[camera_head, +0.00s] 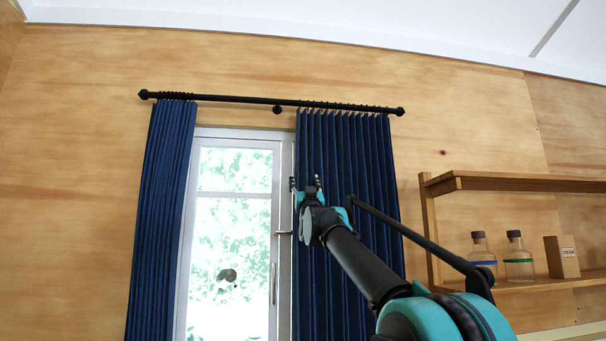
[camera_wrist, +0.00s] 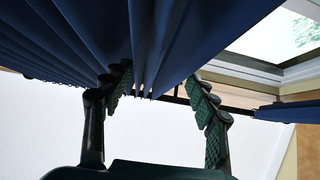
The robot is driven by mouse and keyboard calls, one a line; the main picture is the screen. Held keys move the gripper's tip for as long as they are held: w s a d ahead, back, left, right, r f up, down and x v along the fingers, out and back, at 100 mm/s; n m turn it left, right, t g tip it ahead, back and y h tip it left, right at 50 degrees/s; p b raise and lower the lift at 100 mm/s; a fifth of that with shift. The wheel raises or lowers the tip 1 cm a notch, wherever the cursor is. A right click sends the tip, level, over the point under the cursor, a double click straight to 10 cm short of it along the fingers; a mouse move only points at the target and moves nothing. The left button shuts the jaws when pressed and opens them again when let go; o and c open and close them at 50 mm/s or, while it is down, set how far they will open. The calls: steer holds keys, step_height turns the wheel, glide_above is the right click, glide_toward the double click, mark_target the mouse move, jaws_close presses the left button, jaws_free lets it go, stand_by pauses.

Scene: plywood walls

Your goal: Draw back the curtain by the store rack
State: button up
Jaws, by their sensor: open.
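The right curtain (camera_head: 345,150), dark blue and pleated, hangs from a black rod (camera_head: 240,101) and covers the right part of a window. It is the curtain nearer the rack (camera_head: 435,182). My gripper (camera_head: 307,184) is at this curtain's left edge in the head view. In the wrist view my gripper (camera_wrist: 160,92) is open, with one dark finger on each side of a few folds of the blue curtain (camera_wrist: 155,45). I cannot tell whether the fingers touch the cloth.
A left blue curtain (camera_head: 163,220) hangs at the window's left side. The white-framed window (camera_head: 235,230) has a handle (camera_head: 283,232) near my gripper. Two bottles (camera_head: 481,252) (camera_head: 517,256) and a small box (camera_head: 562,257) stand on the rack's lower shelf.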

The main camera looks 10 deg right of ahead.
mark_target(303, 173)
steer(key=shift+x, duration=2.95)
jaws_close()
